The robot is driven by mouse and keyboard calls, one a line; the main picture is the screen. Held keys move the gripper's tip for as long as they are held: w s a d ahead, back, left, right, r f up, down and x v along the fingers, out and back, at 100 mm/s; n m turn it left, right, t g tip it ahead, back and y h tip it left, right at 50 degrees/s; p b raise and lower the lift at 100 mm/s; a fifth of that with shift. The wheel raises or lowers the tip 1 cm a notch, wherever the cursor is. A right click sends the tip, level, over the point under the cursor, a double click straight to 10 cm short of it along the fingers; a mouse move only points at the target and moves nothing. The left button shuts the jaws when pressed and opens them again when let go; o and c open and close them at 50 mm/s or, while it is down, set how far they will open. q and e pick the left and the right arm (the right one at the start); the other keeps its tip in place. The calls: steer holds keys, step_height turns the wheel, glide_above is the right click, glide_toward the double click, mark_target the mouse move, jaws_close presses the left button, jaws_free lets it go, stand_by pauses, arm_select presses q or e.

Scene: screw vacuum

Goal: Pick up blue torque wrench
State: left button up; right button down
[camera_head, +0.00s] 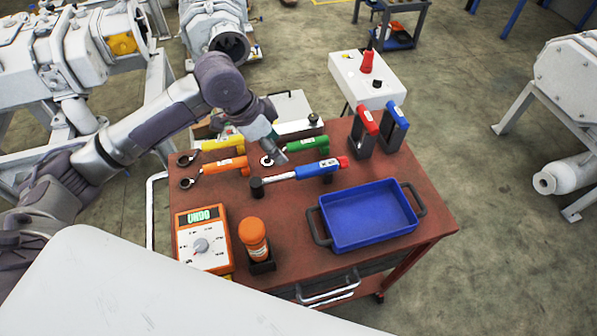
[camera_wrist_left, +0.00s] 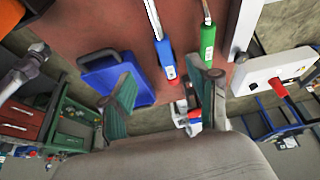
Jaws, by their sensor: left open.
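The blue torque wrench (camera_head: 312,170) lies on the red-brown cart top, with a blue handle, a red end at right and its dark head at left. In the wrist view its blue handle (camera_wrist_left: 165,55) shows beyond and between the fingers. My left gripper (camera_head: 277,147) hangs above the cart, just behind the wrench's shaft. Its teal fingers (camera_wrist_left: 163,97) are spread apart, with nothing between them. The gripper is apart from the wrench. My right gripper is in neither view.
A green wrench (camera_head: 308,143) lies close behind; yellow (camera_head: 223,143) and orange (camera_head: 225,165) wrenches lie left. A blue tray (camera_head: 413,231) stands right front. An orange meter (camera_head: 204,239) and orange bottle (camera_head: 254,236) stand in front. Red and blue-handled tools (camera_head: 397,117) stand upright at back right.

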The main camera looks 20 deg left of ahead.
mark_target(297, 171)
arm_select(q)
steer(key=x, duration=0.8)
steer(key=shift+w+a+f+p, duration=0.1)
steer(key=shift+w+f+p, duration=0.15)
steer(key=shift+f+p, duration=0.15)
steer(key=shift+w+f, duration=0.15)
steer(key=shift+f, duration=0.15)
steer(key=x, duration=0.2)
steer(key=p+x, duration=0.1)
steer(key=x, duration=0.1)
steer(key=shift+d+f, duration=0.35)
steer(key=shift+f, duration=0.35)
steer(key=shift+c, duration=0.5)
steer(key=c, duration=0.3)
steer(key=shift+r, duration=0.1)
jaws_close()
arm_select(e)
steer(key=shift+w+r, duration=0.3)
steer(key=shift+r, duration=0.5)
